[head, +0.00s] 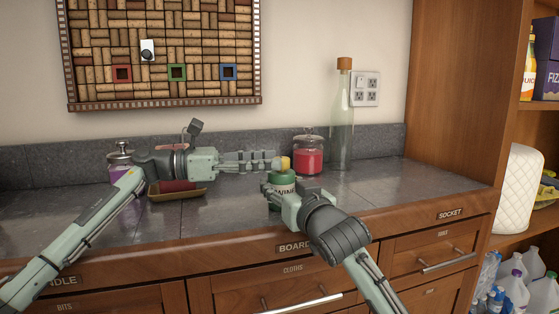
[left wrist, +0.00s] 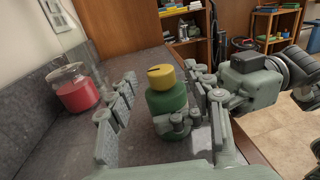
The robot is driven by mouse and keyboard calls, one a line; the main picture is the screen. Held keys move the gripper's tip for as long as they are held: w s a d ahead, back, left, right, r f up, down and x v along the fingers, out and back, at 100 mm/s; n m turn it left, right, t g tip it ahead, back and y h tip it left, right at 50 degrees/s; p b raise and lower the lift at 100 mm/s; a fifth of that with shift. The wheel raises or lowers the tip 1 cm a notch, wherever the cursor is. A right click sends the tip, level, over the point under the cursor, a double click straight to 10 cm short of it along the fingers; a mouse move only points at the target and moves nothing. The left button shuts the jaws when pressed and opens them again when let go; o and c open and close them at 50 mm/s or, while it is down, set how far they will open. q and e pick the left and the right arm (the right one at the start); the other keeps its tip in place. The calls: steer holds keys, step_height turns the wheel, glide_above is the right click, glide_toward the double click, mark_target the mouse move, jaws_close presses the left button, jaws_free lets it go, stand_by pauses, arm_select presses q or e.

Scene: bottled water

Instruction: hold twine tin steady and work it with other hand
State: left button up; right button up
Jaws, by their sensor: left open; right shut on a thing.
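The twine tin (head: 284,178) is a green can with a partly hidden lettered label. It stands near the counter's front edge, with a yellow top (head: 285,163). In the left wrist view the tin (left wrist: 166,100) is upright, and its yellow top (left wrist: 160,75) has a dark mark. My right gripper (head: 283,192) is shut on the tin's lower body from the front; it also shows in the left wrist view (left wrist: 178,122). My left gripper (head: 276,161) is level with the tin's top, coming from the left. Its fingers (left wrist: 160,98) are open, spread either side of the tin.
A red jar (head: 308,157) and a tall clear bottle (head: 341,120) stand behind the tin. A purple jar (head: 121,158) and a tray (head: 190,191) are at left, partly behind my left arm. The counter (head: 400,180) is clear at right.

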arm_select(q)
steer(key=s+a, duration=0.1)
steer(key=a, duration=0.7)
steer(key=shift+s+a, duration=0.2)
steer(key=shift+s, duration=0.1)
stand_by(0.3)
arm_select(e)
steer(key=o, duration=1.1)
steer(key=shift+o, duration=0.2)
